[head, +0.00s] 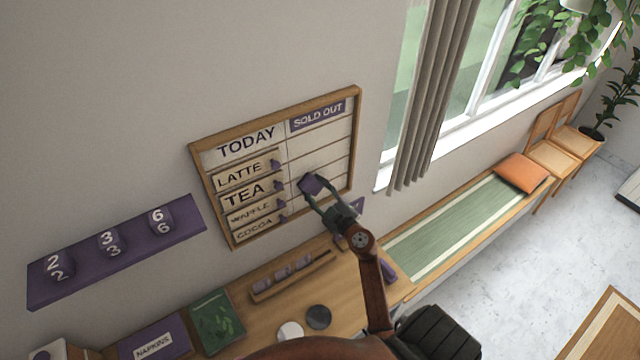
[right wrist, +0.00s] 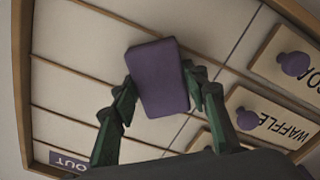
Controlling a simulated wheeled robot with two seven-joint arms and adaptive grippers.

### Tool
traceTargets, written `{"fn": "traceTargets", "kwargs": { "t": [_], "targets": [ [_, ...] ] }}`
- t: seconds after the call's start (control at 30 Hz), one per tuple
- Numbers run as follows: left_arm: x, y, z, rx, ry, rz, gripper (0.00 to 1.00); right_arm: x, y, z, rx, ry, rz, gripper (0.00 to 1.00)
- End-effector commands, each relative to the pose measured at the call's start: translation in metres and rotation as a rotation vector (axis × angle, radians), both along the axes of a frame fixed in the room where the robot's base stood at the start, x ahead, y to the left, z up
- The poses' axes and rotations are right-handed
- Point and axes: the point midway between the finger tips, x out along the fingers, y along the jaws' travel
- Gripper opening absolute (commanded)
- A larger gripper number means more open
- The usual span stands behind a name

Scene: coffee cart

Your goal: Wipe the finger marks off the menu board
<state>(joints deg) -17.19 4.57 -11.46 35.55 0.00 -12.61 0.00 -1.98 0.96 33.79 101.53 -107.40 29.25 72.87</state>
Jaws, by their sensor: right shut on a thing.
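The menu board (head: 338,135) hangs on the wall in a wooden frame. Its left column reads TODAY, with LATTE, TEA, WAFFLE and COCOA plaques; its right column is headed SOLD OUT. My right gripper (head: 312,192) is shut on a purple block-shaped eraser (right wrist: 158,78), held at the lower rows of the SOLD OUT column. The eraser also shows in the head view (head: 311,184). I cannot tell whether it touches the board. I make out no finger marks; the eraser and gripper hide part of the board. My left gripper is not in view.
Plaques with purple knobs, such as the WAFFLE plaque (right wrist: 268,122), are beside the gripper. Below are a counter (head: 345,300) with a wooden rack (head: 290,277), a green box (head: 216,322) and a napkins box (head: 155,338). A purple number shelf (head: 118,250) is left.

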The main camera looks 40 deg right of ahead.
Motion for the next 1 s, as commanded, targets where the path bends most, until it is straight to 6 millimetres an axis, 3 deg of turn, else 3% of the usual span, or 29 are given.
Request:
{"fn": "traceTargets", "kwargs": {
  "t": [0.33, 1.0],
  "targets": [
    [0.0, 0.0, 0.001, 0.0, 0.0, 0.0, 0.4, -0.002, 0.002, -0.001, 0.0, 0.001, 0.003, 0.22],
    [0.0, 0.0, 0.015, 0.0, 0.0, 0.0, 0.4, -0.058, 0.007, 0.0, 0.0, 0.001, 0.001, 0.22]
  ]
}}
